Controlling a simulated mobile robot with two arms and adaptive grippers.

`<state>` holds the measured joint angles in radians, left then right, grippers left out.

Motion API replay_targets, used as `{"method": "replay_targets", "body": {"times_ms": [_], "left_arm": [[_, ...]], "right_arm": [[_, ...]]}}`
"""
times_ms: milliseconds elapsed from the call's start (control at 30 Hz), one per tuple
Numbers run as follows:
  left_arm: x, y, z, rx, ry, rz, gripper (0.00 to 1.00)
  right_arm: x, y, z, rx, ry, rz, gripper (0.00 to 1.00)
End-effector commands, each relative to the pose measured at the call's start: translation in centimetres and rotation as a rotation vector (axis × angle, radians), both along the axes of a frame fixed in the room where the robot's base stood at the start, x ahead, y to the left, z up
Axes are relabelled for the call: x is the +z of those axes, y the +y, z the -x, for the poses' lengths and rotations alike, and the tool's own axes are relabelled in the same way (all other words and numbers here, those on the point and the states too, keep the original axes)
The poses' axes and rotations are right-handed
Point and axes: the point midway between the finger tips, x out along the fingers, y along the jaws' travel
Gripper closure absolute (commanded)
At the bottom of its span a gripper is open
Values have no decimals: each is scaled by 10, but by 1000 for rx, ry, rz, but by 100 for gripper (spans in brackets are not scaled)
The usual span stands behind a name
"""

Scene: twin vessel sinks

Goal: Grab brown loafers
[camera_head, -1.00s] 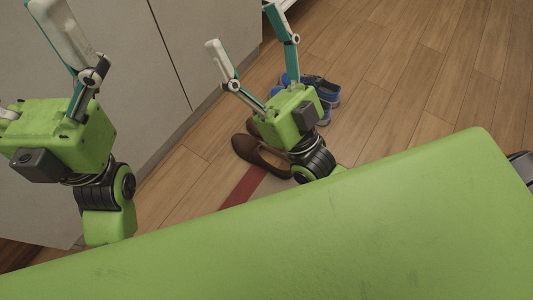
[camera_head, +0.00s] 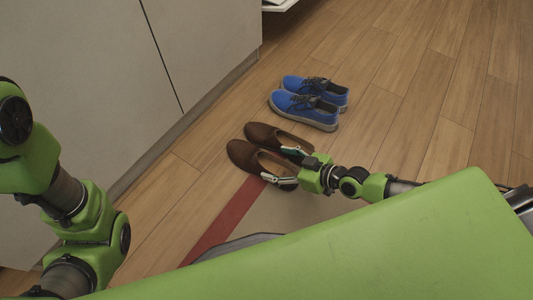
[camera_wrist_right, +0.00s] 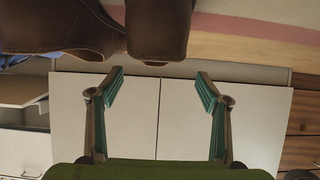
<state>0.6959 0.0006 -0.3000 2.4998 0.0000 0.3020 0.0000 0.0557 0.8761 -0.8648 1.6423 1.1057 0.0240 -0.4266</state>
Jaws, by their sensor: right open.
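The pair of brown loafers stands on the wood floor, the farther loafer (camera_head: 268,134) beside the nearer loafer (camera_head: 244,157), toes pointing left. My right gripper (camera_head: 281,165) is low at their heel ends, its fingers apart and partly overlapping the shoes in the head view. In the right wrist view the loafers' heels, one of them here (camera_wrist_right: 158,30), fill the upper left. The open fingers (camera_wrist_right: 160,78) sit below them with nothing between. Whether a finger touches a shoe cannot be told. Only links of my left arm show; its gripper is out of the picture.
Blue sneakers (camera_head: 306,105) stand just behind the loafers. A grey cabinet (camera_head: 190,60) runs along the left. A beige rug with a red border (camera_head: 226,218) lies in front of the loafers. The floor to the right is clear.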

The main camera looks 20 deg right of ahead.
Motion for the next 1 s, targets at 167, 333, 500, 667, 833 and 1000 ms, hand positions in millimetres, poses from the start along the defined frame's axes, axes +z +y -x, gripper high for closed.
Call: {"method": "replay_targets", "body": {"times_ms": [167,333,500,667,833,1000], "left_arm": [[-12,0,2,0,-4,0,0],[-17,0,1,0,-3,0,0],[-36,0,1,0,-4,0,0],[-44,0,1,0,-4,0,0],[-45,0,1,0,-4,0,0],[-44,0,1,0,-4,-1,0]], "right_arm": [[-14,14,-19,-3,-2,-2,30],[-18,19,-26,-1,-3,-1,30],[-34,26,-43,-2,-3,-4,30],[-41,37,-57,-2,-2,-3,30],[-43,40,-62,-1,-1,-2,30],[-42,40,-62,-1,-1,-2,32]]}}
